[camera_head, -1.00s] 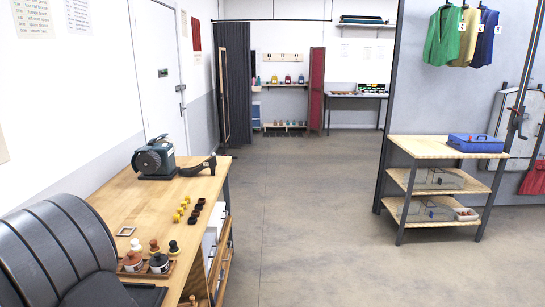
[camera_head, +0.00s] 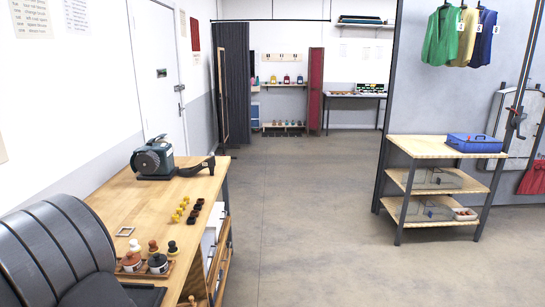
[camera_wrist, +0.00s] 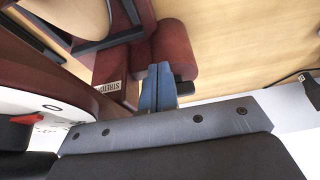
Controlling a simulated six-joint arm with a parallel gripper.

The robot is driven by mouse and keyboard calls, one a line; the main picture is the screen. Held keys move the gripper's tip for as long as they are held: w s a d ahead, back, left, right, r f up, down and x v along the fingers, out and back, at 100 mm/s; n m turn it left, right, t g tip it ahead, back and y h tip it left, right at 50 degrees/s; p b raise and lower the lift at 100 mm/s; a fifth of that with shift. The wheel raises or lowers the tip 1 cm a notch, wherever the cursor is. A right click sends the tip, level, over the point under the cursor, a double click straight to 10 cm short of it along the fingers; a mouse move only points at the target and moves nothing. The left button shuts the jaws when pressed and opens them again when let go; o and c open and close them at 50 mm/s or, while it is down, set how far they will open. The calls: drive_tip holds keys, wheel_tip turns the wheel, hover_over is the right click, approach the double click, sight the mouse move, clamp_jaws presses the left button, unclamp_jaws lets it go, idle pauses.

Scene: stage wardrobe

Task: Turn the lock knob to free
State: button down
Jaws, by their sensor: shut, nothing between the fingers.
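My gripper (camera_wrist: 158,88) shows in the wrist view as two blue fingertips pressed together, shut and empty. The tips are close to a dark red, rounded part (camera_wrist: 176,48); I cannot tell whether they touch it. A black stub (camera_wrist: 184,88) is just right of the tips. A small label (camera_wrist: 110,87), seemingly reading "STRETCH", is left of them. A white dial plate (camera_wrist: 90,104) with a red pointer (camera_wrist: 25,119) is at the lower left. I cannot tell which part is the lock knob, and no "free" mark is readable. My gripper is not visible in the head view.
In the head view, a wooden bench (camera_head: 112,196) carries a teal machine (camera_head: 154,159), small yellow and black pieces (camera_head: 180,211) and a tray of pots (camera_head: 143,271). The floor (camera_head: 300,220) is open.

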drive_tip(key=shift+a+r, duration=0.1)
drive_tip(key=shift+a, duration=0.15)
